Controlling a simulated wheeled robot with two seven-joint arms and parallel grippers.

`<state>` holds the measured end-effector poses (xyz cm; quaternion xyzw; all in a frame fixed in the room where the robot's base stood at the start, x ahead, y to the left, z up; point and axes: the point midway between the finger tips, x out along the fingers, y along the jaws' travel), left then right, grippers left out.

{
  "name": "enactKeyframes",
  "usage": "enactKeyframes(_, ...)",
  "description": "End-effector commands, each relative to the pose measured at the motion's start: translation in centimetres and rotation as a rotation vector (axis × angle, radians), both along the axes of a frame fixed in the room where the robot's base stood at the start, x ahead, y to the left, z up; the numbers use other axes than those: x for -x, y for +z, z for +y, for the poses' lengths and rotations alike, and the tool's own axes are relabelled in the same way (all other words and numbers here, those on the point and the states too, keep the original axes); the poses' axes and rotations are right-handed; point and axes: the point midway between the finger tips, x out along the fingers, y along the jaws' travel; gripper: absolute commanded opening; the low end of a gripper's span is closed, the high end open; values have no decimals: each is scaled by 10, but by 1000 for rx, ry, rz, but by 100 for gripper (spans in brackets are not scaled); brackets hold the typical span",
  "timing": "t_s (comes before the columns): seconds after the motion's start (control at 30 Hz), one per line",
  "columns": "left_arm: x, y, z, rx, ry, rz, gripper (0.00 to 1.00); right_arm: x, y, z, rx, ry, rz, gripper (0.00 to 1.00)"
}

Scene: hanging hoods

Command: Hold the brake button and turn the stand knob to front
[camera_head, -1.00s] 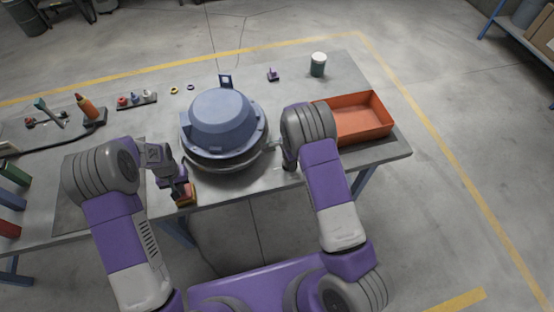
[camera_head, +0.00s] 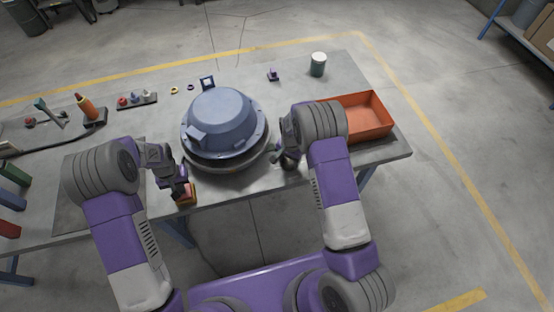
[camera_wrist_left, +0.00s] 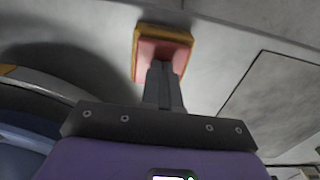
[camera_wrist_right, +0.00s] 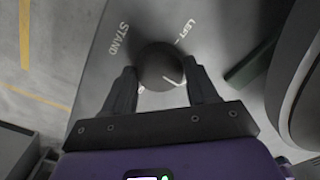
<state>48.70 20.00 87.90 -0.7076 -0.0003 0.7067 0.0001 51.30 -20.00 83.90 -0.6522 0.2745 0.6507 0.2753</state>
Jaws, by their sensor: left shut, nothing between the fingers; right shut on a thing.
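The brake button is a red pad (camera_wrist_left: 147,55) in a yellow-orange housing (camera_wrist_left: 163,32), at the table's front edge in the head view (camera_head: 188,200). My left gripper (camera_wrist_left: 161,68) is shut and empty, its tips against the red pad. The stand knob (camera_wrist_right: 158,64) is dark and round, on a grey plate lettered STAND and LEFT; other lettering is partly hidden. A white mark shows on its lower right. My right gripper (camera_wrist_right: 162,76) has a finger on each side of the knob and grips it. The blue-grey hood (camera_head: 222,112) sits on a round stand (camera_head: 230,163).
An orange bin (camera_head: 368,118) stands right of the right gripper. A green jar (camera_head: 318,65) and a small purple item (camera_head: 273,75) stand behind. The table behind the hood is mostly clear.

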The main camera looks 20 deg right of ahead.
Motion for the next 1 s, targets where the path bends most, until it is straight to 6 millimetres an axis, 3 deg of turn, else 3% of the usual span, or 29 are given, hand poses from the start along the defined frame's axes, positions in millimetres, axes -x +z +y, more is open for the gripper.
enactKeyframes(0.47, 4, -5, -1, 1, -1, 13, 0, 3, -2, 0, -1, 14, 9, 27)
enactKeyframes(0.5, 4, -5, -1, 1, -1, 13, 0, 3, -2, 0, -1, 14, 9, 61)
enactKeyframes(0.63, 4, -5, -1, 1, -1, 13, 0, 2, -2, 0, -1, 14, 8, 81)
enactKeyframes(1.0, 5, -5, -1, 1, -2, 14, 0, 1, 3, 0, 0, 13, 1, 84)
